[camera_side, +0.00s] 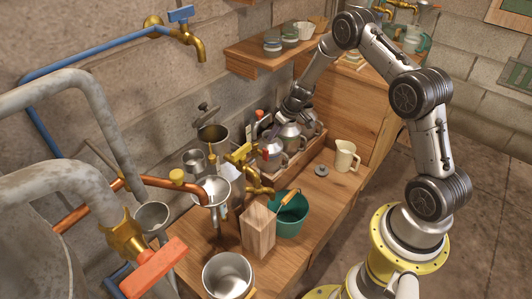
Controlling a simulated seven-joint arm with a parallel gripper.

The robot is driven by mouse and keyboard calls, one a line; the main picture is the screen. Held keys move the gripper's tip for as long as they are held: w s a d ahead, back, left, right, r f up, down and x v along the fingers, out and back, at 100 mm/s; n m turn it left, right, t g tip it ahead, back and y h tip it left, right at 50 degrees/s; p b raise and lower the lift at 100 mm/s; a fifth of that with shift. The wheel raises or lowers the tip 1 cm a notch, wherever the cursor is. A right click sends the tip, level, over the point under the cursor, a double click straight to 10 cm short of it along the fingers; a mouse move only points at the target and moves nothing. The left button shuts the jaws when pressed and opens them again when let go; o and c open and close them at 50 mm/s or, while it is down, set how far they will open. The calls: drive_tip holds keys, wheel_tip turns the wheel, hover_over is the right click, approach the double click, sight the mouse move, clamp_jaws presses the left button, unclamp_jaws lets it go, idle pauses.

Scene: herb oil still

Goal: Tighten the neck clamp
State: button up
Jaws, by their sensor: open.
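A brass collar (122,234) sits around the thick grey pipe at the lower left; it looks like the neck clamp. An orange-red lever (153,268) sticks out beside it toward the lower right. I cannot tell how tight the collar is. My gripper (287,112) is far from it, at the back of the bench, over the wooden crate of metal jugs. It is open; its fingertips are small and partly lost among the jugs, and I cannot tell whether they touch anything.
The wooden crate (311,148) holds several metal jugs. On the bench stand a cream mug (346,157), a green bucket (291,218), a wooden block (258,230) and a steel pot (228,275). Copper pipe (150,182), funnels and brass taps crowd the space before the collar.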

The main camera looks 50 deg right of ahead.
sight(266, 160)
drive_tip(key=x, duration=1.4)
drive_tip(key=shift+s+d, duration=0.2)
drive_tip(key=shift+s, duration=0.1)
clamp_jaws()
